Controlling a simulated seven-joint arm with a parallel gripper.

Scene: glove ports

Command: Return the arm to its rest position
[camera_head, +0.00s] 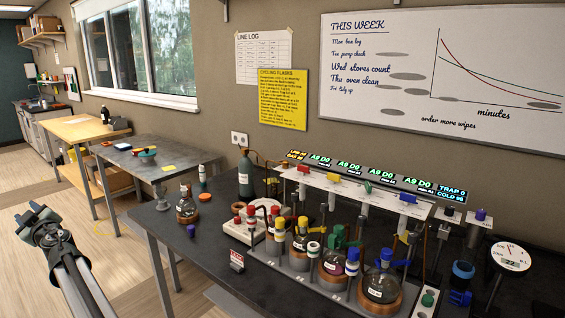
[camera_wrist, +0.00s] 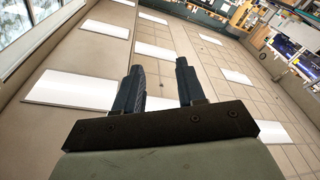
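My gripper (camera_head: 40,222) is at the left of the head view, raised over the floor to the left of the dark bench and clear of it. In the wrist view the two dark fingers of my gripper (camera_wrist: 160,78) stand apart with nothing between them. The wrist view looks at the ceiling, with its white light panels (camera_wrist: 72,89), so the gripper points upward. It touches nothing that I can see.
A grey table (camera_head: 180,155) and a wooden table (camera_head: 85,130) stand behind. Floor around my gripper is free.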

